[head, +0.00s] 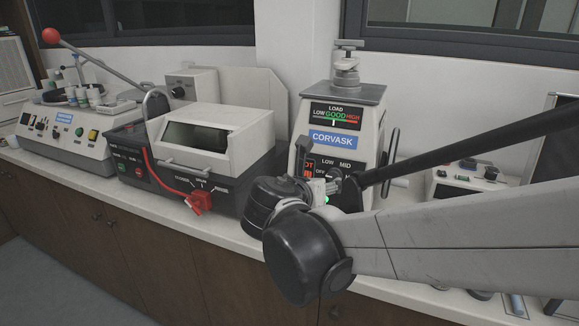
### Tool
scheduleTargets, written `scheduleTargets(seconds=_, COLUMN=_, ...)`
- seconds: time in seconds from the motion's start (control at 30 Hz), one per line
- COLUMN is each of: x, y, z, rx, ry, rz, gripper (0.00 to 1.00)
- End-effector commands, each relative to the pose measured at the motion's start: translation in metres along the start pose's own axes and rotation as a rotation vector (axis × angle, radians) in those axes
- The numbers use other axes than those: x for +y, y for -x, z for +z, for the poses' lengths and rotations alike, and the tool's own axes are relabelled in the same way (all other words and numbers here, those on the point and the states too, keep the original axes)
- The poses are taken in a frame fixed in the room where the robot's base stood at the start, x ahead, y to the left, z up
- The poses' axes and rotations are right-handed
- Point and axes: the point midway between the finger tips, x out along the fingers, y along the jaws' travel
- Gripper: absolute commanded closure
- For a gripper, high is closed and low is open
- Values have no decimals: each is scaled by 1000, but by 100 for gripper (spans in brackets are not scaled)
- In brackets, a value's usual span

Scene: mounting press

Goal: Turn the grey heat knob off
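The mounting press (345,120) is a pale upright machine with a CORVASK label and a LOAD gauge. Its lower front panel has a dial marked OFF, LOW and MID, with a further marking partly covered. The grey heat knob (333,174) shows only in part at this dial; my gripper and wrist cover much of it, and its pointer setting cannot be read. My gripper (318,180) is in front of this panel, close to the knob. Its fingers are small and partly hidden by my wrist, so their opening and any contact with the knob cannot be told.
Left of the press is a boxy machine (203,145) with a windowed lid and a red knob (201,201). A red-balled lever (51,36) rises over another console (66,135) at far left. A small white unit (470,180) sits at right. My arm crosses the counter front.

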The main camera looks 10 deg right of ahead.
Motion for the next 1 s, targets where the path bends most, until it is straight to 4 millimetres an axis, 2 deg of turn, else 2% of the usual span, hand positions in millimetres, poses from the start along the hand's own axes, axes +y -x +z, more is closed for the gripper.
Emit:
scheduleTargets(seconds=0.03, x=1, y=7, z=0, rx=-1, ry=1, rz=3, gripper=53)
scheduleTargets(seconds=0.2, x=1, y=20, z=0, rx=-1, ry=0, rz=2, gripper=53)
scheduleTargets(seconds=0.67, x=-3, y=22, z=-1, rx=10, ry=-26, rz=0, gripper=53)
scheduleTargets(seconds=0.77, x=-16, y=22, z=-7, rx=53, ry=-141, rz=0, gripper=53)
scheduleTargets(seconds=0.83, x=-30, y=22, z=-15, rx=104, ry=-285, rz=-4, gripper=53)
scheduleTargets(seconds=1.0, x=-68, y=29, z=-43, rx=266, ry=-766, rz=-48, gripper=53)
